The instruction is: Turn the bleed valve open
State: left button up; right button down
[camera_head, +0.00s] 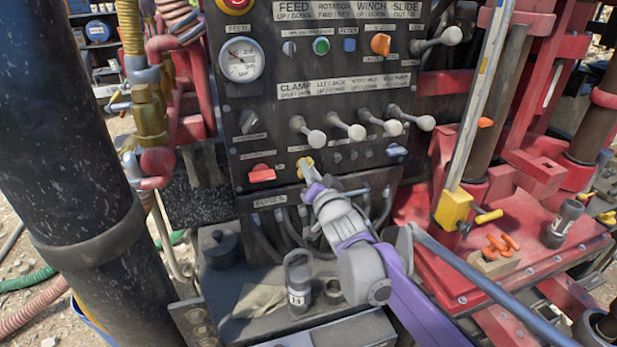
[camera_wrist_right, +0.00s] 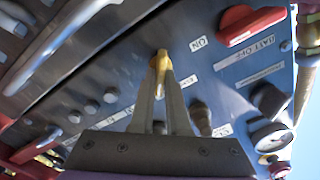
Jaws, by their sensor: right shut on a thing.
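A small yellow valve handle (camera_head: 305,163), apparently the bleed valve, sits low on the dark control panel (camera_head: 262,115), right of a red switch (camera_head: 262,174). My right gripper (camera_head: 309,177) reaches up to it from below, its fingertips at the handle. In the right wrist view the gripper (camera_wrist_right: 162,92) is shut on the yellow handle (camera_wrist_right: 161,62), with a finger on each side. The handle's lower part is partly hidden between the fingers. My left gripper is out of view.
A row of grey levers (camera_head: 350,128) projects from the panel just above my right gripper. A black pipe (camera_head: 75,150) fills the left side, and red machinery (camera_head: 510,240) lies to the right.

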jog(key=m+b, duration=0.1)
jog(key=m, duration=0.1)
jog(key=m+b, duration=0.3)
jog(key=shift+d+f+m, duration=0.1)
jog(key=shift+f+m, duration=0.2)
jog(key=shift+f, duration=0.05)
jog(key=shift+m+b, duration=1.4)
jog(key=shift+m, duration=0.6)
jog(key=c, duration=0.9)
grip_release()
jog(key=shift+r, duration=0.1)
jog(key=v, duration=1)
jog(key=shift+s+d, duration=0.15)
jog(key=shift+s, duration=0.25)
